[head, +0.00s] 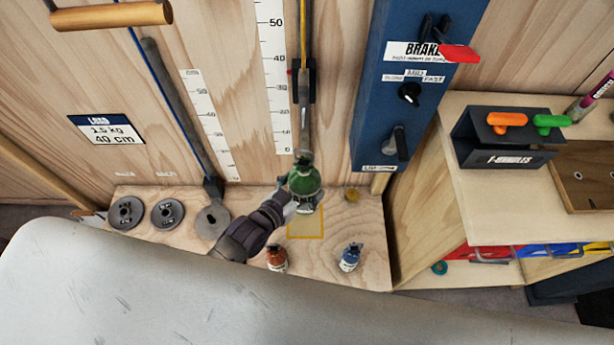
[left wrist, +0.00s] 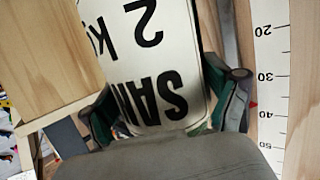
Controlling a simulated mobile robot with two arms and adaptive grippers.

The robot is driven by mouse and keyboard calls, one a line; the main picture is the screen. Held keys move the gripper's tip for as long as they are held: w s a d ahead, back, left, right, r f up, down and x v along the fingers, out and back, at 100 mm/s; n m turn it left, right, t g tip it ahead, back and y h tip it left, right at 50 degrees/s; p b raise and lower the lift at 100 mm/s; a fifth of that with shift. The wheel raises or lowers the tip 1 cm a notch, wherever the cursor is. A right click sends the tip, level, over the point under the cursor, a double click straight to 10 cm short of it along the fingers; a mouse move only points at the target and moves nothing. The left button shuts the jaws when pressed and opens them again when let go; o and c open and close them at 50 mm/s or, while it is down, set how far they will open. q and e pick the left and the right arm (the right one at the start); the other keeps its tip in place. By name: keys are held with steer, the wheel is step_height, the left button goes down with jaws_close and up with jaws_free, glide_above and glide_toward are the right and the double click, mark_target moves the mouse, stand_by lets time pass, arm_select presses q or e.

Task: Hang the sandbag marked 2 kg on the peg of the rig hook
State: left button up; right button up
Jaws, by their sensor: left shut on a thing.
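The green sandbag (head: 305,187) is upright in the head view, just below the lower end of the rig hook (head: 303,135) on its yellow line. In the left wrist view the bag's white label (left wrist: 152,70) reads "SAND" and "2 kg" upside down. My left gripper (head: 289,203) is shut on the bag from its lower left side, and its fingers also show on both sides of the label in the left wrist view (left wrist: 168,112). The bag's top overlaps the hook's end, so I cannot tell whether its loop is around the peg. My right gripper is not in view.
An orange sandbag (head: 277,258) and a blue sandbag (head: 349,258) stand on the wooden base (head: 362,215). A yellow-outlined square (head: 306,229) lies below the green bag. Grey discs (head: 167,212) are at left. The blue brake panel (head: 365,125) rises at right.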

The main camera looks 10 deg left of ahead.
arm_select(q)
steer(key=w+a+b, duration=0.2)
steer(key=w+b, duration=0.5)
steer(key=w, duration=0.4)
steer(key=shift+w+a+f+b, duration=0.15)
steer(key=shift+w+f+b, duration=0.1)
steer(key=shift+f+b, duration=0.15)
stand_by(1.4)
stand_by(0.7)
steer(key=o, duration=1.5)
steer(key=shift+o, duration=0.4)
steer(key=shift+s+f, duration=0.1)
steer(key=shift+s, duration=0.1)
steer(key=v, duration=1.2)
